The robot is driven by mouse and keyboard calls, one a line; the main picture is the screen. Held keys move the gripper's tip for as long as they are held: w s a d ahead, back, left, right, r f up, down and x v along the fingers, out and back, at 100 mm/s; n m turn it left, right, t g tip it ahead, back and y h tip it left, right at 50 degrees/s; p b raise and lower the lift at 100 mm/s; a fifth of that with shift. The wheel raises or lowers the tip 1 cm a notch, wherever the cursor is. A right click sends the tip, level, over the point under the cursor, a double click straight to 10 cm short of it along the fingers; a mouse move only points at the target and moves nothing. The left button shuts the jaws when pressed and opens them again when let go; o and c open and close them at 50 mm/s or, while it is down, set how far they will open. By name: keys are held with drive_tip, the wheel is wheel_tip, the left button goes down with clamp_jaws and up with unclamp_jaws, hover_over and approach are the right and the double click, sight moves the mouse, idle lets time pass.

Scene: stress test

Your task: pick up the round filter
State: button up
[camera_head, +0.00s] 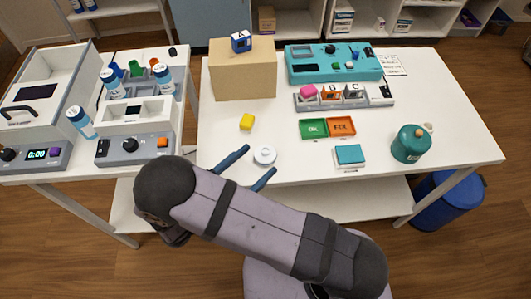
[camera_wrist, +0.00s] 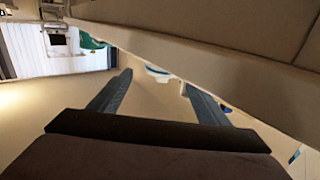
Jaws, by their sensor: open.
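A white round piece (camera_head: 265,155), which looks like the round filter, lies flat near the front edge of the white table (camera_head: 420,170). My gripper (camera_head: 261,159) is open in the head view, its two blue-grey fingers reaching over the table's front edge. The white piece appears between the fingertips there, with no clear contact. In the wrist view the open fingers (camera_wrist: 154,84) are well apart. A small white and blue shape (camera_wrist: 157,72) shows beyond them; I cannot tell whether it is the filter.
Green and orange trays (camera_head: 327,128), a teal block (camera_head: 350,155) and a teal canister (camera_head: 411,144) stand to the right. A cardboard box (camera_head: 243,75) stands behind. A side table with devices and bottles is at left.

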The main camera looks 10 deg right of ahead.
sight(262, 154)
drive_tip(key=shift+p+x, duration=1.05)
drive_tip(key=shift+x, duration=1.55)
drive_tip(key=shift+w+a, duration=0.1)
drive_tip(key=shift+w, duration=0.05)
drive_tip(key=shift+r, duration=0.1)
drive_tip(key=c, duration=1.1)
